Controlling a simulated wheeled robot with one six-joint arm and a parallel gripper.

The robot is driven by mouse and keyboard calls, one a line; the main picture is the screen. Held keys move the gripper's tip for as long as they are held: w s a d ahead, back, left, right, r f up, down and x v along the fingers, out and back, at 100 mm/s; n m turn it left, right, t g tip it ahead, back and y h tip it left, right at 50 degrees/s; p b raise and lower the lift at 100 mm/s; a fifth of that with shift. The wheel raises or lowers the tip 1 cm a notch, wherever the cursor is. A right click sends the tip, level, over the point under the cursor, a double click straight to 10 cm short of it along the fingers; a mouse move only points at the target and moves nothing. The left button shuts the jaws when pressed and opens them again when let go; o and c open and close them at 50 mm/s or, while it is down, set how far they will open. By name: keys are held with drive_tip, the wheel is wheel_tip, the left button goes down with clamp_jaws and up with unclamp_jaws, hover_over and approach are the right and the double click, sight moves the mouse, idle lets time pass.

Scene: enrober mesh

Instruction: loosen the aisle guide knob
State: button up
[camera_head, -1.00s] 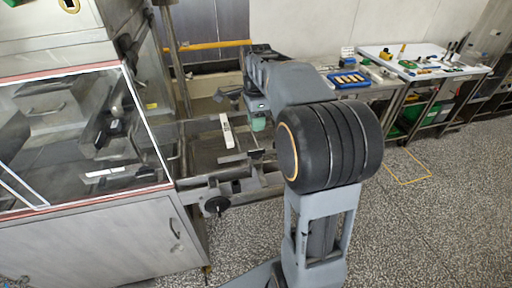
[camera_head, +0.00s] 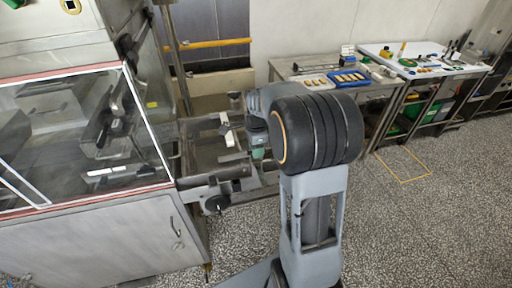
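The steel enrober conveyor frame (camera_head: 205,194) stands left of my arm, beside a glass-fronted cabinet. A round black knob (camera_head: 213,206) sits on its near side, at the end of a horizontal bar. I cannot tell whether this is the aisle guide knob; no label is readable. A pale, labelled strip (camera_head: 227,130) lies across the frame. My gripper (camera_head: 258,152) is over the frame, to the upper right of the black knob and apart from it in the picture. My own arm mostly hides it, and its fingers cannot be made out.
The glass-fronted cabinet (camera_head: 90,235) fills the left side. A bench with a blue tray (camera_head: 346,78) and a white-topped table (camera_head: 425,62) stand along the back wall. A yellow outline (camera_head: 404,181) marks the floor. The speckled floor at right is clear.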

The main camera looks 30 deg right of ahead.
drive_tip(key=shift+c, duration=0.2)
clamp_jaws()
idle(0.3)
drive_tip(key=n, duration=0.4)
drive_tip(key=shift+n, duration=0.3)
drive_tip(key=n, duration=0.4)
drive_tip(key=shift+n+b, duration=0.3)
drive_tip(key=shift+b, duration=0.1)
drive_tip(key=n, duration=0.4)
drive_tip(key=shift+n, duration=2.3)
